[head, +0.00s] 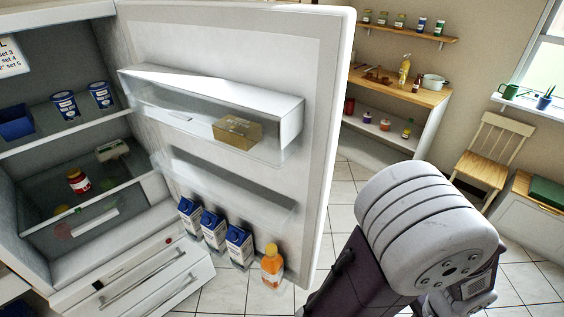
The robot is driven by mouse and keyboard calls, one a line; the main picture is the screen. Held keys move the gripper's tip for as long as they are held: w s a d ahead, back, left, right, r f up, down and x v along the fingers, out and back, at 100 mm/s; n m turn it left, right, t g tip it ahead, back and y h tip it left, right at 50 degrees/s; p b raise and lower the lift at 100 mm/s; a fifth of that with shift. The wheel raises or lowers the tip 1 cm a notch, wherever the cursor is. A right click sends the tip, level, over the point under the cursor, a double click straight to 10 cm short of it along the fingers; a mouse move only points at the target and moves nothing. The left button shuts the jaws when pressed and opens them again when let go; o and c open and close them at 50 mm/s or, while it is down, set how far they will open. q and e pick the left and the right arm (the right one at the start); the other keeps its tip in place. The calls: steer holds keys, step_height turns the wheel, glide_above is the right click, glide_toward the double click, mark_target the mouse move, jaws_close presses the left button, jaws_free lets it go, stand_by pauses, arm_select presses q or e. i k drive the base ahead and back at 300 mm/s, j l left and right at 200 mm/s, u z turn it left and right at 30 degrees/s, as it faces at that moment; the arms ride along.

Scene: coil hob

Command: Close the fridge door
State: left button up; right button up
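The fridge (60,88) stands at the left with its inside in view. Its white door (328,110) is wide open, its inner face and door shelves turned toward me. The door shelves hold a small brown box (238,130), blue-and-white cartons (214,228) and an orange bottle (272,266). A part of my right arm fills the lower right, to the right of the door's free edge; I cannot tell whether it touches the door. Neither gripper shows in the view.
Inside the fridge are blue cups (66,105) and a red jar (78,181). Behind the door are a wooden-topped shelf unit (425,93), a wall shelf (410,29) and a wooden chair (487,150). Tiled floor (342,190) shows free between the door and my arm.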

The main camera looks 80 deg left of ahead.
mark_target(289, 62)
steer(key=i+j+u, duration=0.1)
steer(key=i+u, duration=0.2)
steer(key=u, duration=0.15)
steer(key=i+u, duration=0.3)
steer(key=u, duration=0.15)
steer(key=i+l+u, duration=0.15)
steer(key=i+u, duration=0.15)
steer(key=u, duration=0.15)
steer(key=i+l+u, duration=0.25)
steer(key=u, duration=0.2)
steer(key=i+l+u, duration=0.25)
steer(key=u, duration=0.15)
steer(key=i+u, duration=0.15)
steer(key=u, duration=0.35)
steer(key=i+u, duration=0.2)
steer(key=u, duration=0.25)
steer(key=i+l+u, duration=0.15)
steer(key=u, duration=0.35)
steer(key=i+l+u, duration=0.1)
steer(key=u, duration=0.35)
steer(key=i+l+u, duration=0.1)
steer(key=l+u, duration=0.2)
steer(key=u, duration=0.2)
steer(key=l+u, duration=0.2)
steer(key=u, duration=0.3)
steer(key=i+l, duration=0.05)
